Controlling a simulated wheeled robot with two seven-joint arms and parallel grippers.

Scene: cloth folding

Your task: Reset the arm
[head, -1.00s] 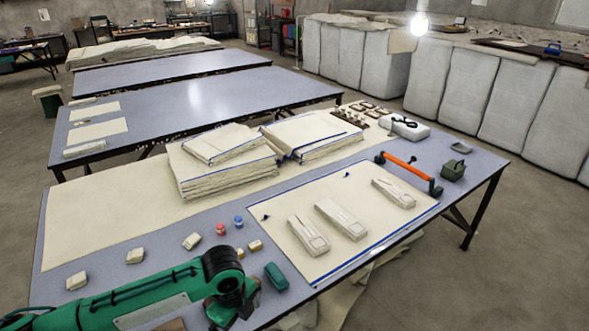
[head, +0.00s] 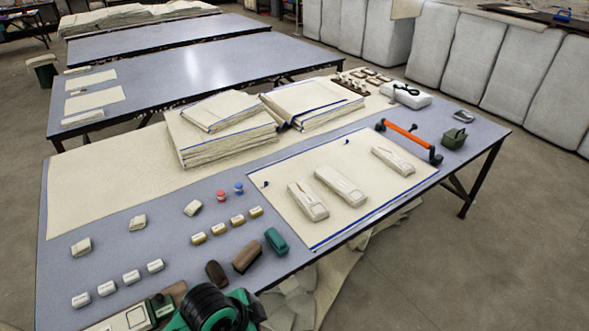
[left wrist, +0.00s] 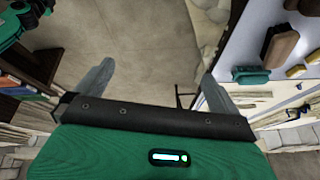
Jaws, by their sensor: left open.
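My left arm shows at the bottom left of the head view as a green and black link, and its fingers are out of that view. In the left wrist view my left gripper (left wrist: 155,85) is open and empty, its two grey fingers wide apart over bare floor beside the table edge. A cream cloth panel with blue edges (head: 400,205) lies flat on the table (head: 120,205), with three folded cloth pieces on it, one of them in the middle (head: 340,187).
Stacked folded cloths (head: 228,150) stand behind the panel. An orange-handled tool (head: 405,138) lies at the right. Brushes (head: 247,258), a green block (head: 276,241) and several small blocks lie near the front edge. Cloth (head: 350,268) hangs below the table. Floor at the right is clear.

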